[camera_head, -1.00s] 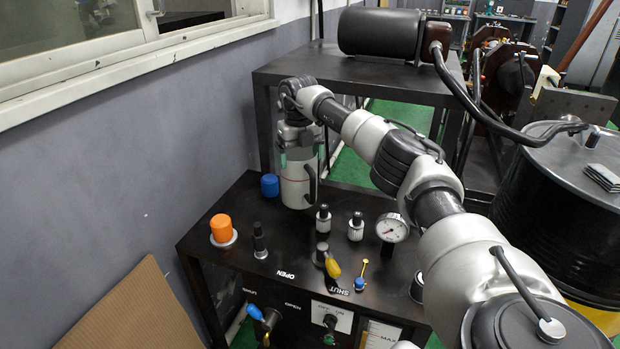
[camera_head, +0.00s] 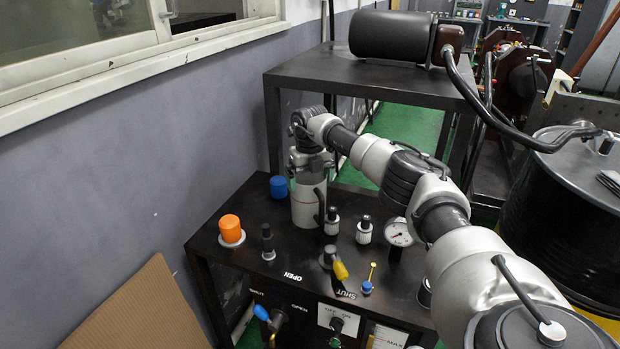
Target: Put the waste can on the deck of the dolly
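I cannot make out a waste can or a dolly in the head view. My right arm reaches in from the lower right across the black bench (camera_head: 208,237). Its wrist end, pale grey with a red line and a dark handle, points down over the bench's back part. My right gripper (camera_head: 306,222) is at that lower end, but its fingers are not clearly visible, so its opening cannot be read. No held thing can be made out. My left gripper is not in view.
The bench carries an orange knob (camera_head: 231,229), a blue knob (camera_head: 279,187), a gauge (camera_head: 397,232) and a yellow-handled valve (camera_head: 340,271). A black frame (camera_head: 370,87) with a motor stands behind. A black drum (camera_head: 560,225) is at right, cardboard (camera_head: 140,310) lower left.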

